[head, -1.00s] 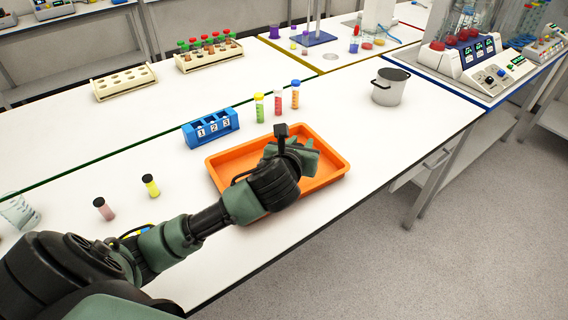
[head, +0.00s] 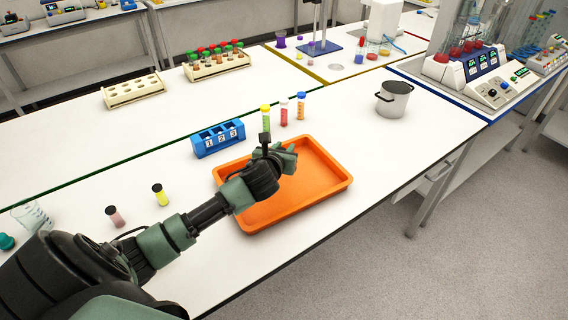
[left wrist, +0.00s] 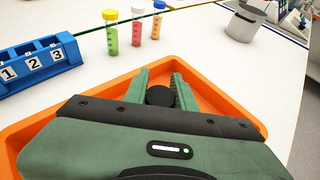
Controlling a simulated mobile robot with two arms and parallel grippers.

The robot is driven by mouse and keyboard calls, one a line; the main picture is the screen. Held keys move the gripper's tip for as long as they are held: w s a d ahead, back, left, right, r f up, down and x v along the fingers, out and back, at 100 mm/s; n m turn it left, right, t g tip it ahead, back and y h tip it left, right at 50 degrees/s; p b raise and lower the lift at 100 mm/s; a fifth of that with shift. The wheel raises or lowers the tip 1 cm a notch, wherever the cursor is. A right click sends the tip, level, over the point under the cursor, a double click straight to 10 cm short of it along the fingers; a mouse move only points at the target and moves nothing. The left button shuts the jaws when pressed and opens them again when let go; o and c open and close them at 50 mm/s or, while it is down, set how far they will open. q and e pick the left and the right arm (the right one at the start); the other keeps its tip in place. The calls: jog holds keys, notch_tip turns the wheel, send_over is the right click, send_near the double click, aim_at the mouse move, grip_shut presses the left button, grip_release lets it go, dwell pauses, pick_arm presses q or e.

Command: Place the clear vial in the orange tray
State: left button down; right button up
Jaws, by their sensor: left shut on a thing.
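The orange tray (head: 322,196) lies on the white bench in the head view, and its rim also shows around the gripper in the left wrist view (left wrist: 225,104). My left gripper (head: 287,157) is over the back left part of the tray. In the left wrist view its green fingers (left wrist: 161,88) are shut on a vial, of which only the round black cap (left wrist: 160,96) shows. The vial's body is hidden, so its clearness and its height above the tray floor cannot be told. My right gripper is not in view.
A blue numbered rack (head: 218,139) stands behind the tray. Yellow-, white- and blue-capped vials (head: 284,111) stand near the tray's back edge. A metal pot (head: 393,99) stands to the right.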

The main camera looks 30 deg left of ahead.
pick_arm(q)
jog(key=shift+f, duration=3.15)
jog(key=c, duration=1.1)
grip_release()
jog(key=shift+f, duration=0.1)
jog(key=shift+c, duration=0.2)
jog(key=shift+r, duration=0.2)
jog(key=b+v, duration=0.1)
jog(key=v, duration=1.1)
jog(key=shift+f, duration=0.15)
